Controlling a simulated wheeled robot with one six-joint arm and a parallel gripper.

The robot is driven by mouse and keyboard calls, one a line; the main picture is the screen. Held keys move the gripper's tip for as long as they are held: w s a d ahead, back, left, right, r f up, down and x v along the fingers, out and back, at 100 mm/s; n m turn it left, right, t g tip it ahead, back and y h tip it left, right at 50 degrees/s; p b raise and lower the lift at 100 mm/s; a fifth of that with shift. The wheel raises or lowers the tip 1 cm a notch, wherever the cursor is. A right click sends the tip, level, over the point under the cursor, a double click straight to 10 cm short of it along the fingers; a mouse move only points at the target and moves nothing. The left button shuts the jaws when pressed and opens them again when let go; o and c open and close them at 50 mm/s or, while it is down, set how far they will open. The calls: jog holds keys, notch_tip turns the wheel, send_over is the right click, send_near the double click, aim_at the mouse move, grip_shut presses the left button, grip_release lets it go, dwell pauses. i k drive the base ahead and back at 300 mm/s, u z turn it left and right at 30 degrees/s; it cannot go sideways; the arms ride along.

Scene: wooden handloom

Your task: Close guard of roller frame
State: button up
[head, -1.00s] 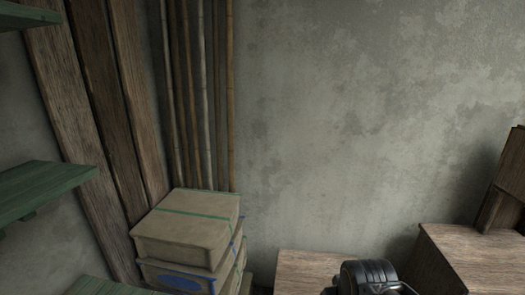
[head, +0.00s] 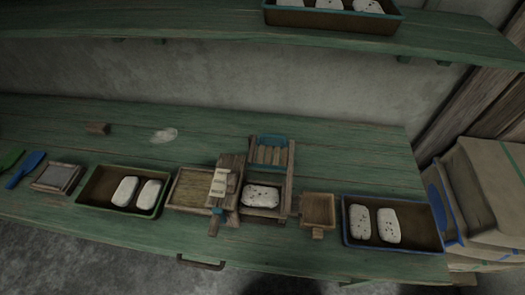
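A small wooden roller frame (head: 287,191) stands on the green bench. A slatted wooden piece with a blue top edge, which looks like its guard (head: 270,154), sits at the back of the frame and appears raised. A white speckled block (head: 261,196) lies in the open front part of the frame. A wooden block with a pale label (head: 220,183) stands against the frame's left side. My gripper is not in view.
The green bench (head: 330,160) has free room behind the frame. Left are a wooden tray (head: 187,190) and a green-rimmed tray (head: 97,185) with two white blocks. Right are a small wooden box (head: 318,209) and a blue-rimmed tray (head: 408,238). A shelf (head: 200,30) hangs above.

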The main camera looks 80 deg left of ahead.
aim_at(261, 142)
jog(key=u, duration=2.95)
jog(key=k, duration=1.25)
jog(key=u, duration=0.45)
jog(key=i, duration=1.65)
jog(key=z, duration=0.9)
